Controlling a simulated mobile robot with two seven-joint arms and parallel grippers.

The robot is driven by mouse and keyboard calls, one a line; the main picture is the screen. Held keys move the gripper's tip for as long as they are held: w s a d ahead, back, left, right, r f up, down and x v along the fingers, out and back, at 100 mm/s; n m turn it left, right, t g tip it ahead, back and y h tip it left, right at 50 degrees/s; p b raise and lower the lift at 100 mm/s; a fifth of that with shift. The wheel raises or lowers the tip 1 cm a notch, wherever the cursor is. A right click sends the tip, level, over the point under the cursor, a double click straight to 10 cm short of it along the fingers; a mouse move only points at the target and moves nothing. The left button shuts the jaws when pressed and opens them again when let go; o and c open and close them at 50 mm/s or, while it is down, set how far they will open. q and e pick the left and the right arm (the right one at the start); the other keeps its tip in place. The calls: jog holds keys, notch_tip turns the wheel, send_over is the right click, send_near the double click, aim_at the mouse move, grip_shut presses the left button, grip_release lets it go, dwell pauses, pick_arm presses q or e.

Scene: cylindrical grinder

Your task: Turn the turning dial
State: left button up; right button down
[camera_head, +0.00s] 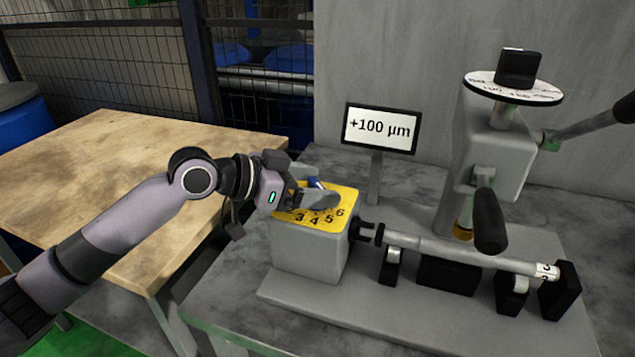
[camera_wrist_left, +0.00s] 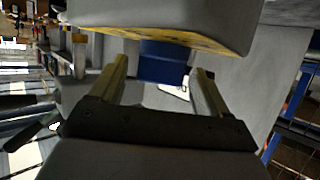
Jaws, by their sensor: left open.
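A grey dial knob (camera_head: 322,201) with a small blue part sits on a yellow number plate (camera_head: 308,222) on top of a grey box (camera_head: 308,257). My left gripper (camera_head: 302,188) is at the knob from the left and hides part of it and the plate. In the left wrist view its two fingers (camera_wrist_left: 158,82) are apart, with a blue piece (camera_wrist_left: 163,62) seen between and beyond them. I cannot tell whether the fingers touch the knob. A grey body with a yellow edge (camera_wrist_left: 205,40) fills the top of that view. My right gripper is not in view.
A sign reading "+100 µm" (camera_head: 380,128) stands behind the box. A grinder head with a black knob on a white disc (camera_head: 518,75) and black-gripped levers (camera_head: 489,222) stands right. A shaft (camera_head: 470,255) lies in front. A bare wooden table (camera_head: 100,165) is at left.

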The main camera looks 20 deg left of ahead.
pick_arm(q)
jog(key=shift+w+d+f, duration=0.15)
jog(key=shift+w+d, duration=0.15)
jog(key=shift+d, duration=0.05)
jog(key=c, duration=1)
jog(key=shift+o, duration=0.2)
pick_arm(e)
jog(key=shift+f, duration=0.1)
